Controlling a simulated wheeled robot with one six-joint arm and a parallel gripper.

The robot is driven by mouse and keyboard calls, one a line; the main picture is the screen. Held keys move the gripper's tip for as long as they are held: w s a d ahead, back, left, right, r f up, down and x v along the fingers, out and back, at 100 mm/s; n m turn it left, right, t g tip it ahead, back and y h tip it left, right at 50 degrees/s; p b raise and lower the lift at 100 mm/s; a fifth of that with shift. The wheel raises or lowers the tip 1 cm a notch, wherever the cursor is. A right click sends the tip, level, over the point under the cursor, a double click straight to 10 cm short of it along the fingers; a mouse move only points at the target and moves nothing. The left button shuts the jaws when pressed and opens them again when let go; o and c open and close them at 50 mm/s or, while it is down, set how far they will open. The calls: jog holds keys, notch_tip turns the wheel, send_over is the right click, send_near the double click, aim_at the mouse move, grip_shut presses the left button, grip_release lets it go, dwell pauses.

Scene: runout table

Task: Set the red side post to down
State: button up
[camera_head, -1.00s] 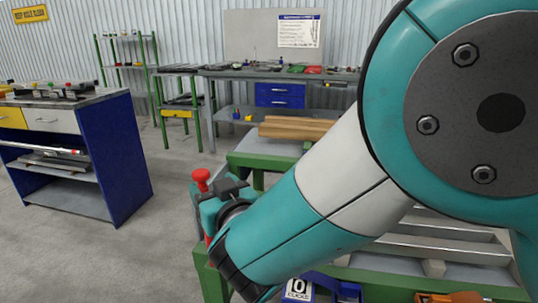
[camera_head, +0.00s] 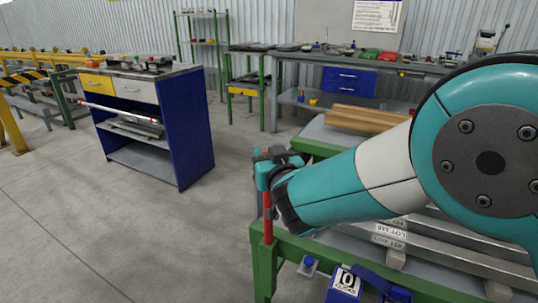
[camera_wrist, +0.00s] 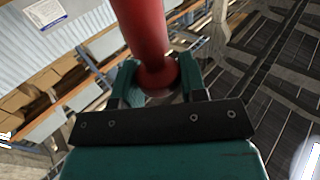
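The red side post (camera_head: 268,220) stands upright at the left front corner of the green-framed table (camera_head: 292,246). My gripper (camera_head: 277,158) is at the upper end of the post, and its body hides the post's top in the head view. In the wrist view the thick red post (camera_wrist: 142,25) comes in from the top edge and meets a rounded red part (camera_wrist: 158,75). My two teal fingers (camera_wrist: 160,82) lie on either side of this part. Whether they press on it or stand slightly apart cannot be told.
Metal bars (camera_head: 440,243) lie on the table, with wooden planks (camera_head: 360,119) behind. A blue box (camera_head: 345,290) sits at its front. A blue cabinet (camera_head: 185,135) stands to the left, with open floor (camera_head: 150,230) between. A workbench (camera_head: 300,70) lines the back wall.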

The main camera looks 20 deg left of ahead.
aim_at(270, 224)
grip_shut()
notch_tip(270, 224, down, 20)
jog(key=b, duration=1.8)
jog(key=shift+f+b, duration=0.15)
jog(key=shift+b, duration=0.2)
jog(key=o, duration=0.6)
grip_release()
jog(key=shift+f, duration=0.1)
jog(key=shift+o, duration=1.2)
jog(key=b+v, duration=0.6)
jog(key=v, duration=1.1)
jog(key=shift+d, duration=0.25)
